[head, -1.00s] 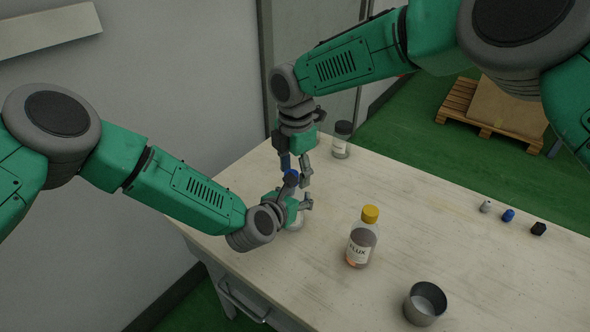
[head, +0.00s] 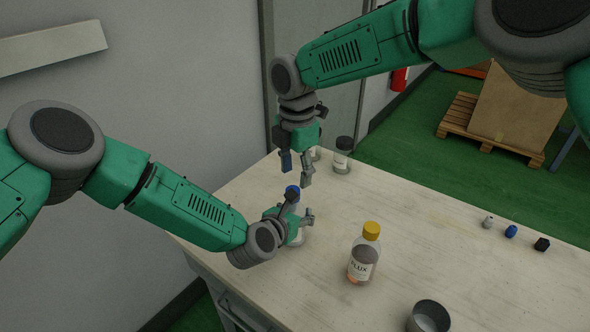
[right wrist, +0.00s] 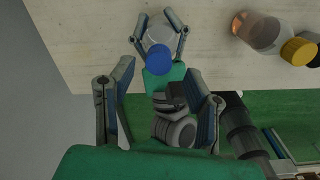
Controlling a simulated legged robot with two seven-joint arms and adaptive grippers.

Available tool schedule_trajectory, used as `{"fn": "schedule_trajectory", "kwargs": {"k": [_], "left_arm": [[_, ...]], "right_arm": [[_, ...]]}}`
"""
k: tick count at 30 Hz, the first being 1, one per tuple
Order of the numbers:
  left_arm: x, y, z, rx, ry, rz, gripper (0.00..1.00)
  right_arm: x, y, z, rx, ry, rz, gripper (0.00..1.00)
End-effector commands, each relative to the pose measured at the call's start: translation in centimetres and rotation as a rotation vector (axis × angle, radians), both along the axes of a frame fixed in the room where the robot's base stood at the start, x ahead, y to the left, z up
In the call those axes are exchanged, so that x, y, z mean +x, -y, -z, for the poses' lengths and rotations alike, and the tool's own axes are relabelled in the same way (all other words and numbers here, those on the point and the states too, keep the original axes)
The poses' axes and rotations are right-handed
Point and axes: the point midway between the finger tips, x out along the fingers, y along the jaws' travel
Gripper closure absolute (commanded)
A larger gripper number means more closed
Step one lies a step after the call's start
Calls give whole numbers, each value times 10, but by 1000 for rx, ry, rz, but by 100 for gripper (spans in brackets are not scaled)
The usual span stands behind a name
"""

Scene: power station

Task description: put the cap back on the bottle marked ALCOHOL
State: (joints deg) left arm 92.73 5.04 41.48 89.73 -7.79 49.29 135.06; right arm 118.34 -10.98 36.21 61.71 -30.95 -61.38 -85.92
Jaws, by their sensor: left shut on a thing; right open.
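A clear bottle (head: 298,237) stands near the table's left edge with a blue cap (head: 292,192) on top. My left gripper (head: 289,214) is shut around its body. Its label is hidden, so I cannot read its name. The right wrist view looks down on the blue cap (right wrist: 159,60) over the bottle (right wrist: 158,33), between the left gripper's fingers. Whether the cap is fully seated I cannot tell. My right gripper (head: 297,177) is open and empty, pointing down just above the cap, apart from it.
A FLUX bottle (head: 363,258) with a yellow cap stands mid-table; a metal cup (head: 429,316) is at the front. A black-capped bottle (head: 342,158) and a partly hidden one (head: 315,154) stand behind. Grey (head: 488,222), blue (head: 511,231) and black (head: 542,244) small pieces lie at right.

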Motion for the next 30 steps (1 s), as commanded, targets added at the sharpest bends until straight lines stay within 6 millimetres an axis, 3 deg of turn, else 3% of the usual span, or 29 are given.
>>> {"fn": "schedule_trajectory", "kwargs": {"k": [5, 12, 18, 30], "left_arm": [[0, 0, -1, 0, 1, 0, 100], [0, 0, -1, 0, 1, 0, 100], [0, 0, -1, 0, 1, 0, 100], [0, 0, -1, 0, 1, 0, 100]], "right_arm": [[-1, -3, -7, -8, 0, -224, 56], [-3, -7, -21, -27, -4, -703, 56], [-3, -8, -29, -38, -6, -972, 56], [-4, -8, -31, -42, -9, -1055, 56]]}}
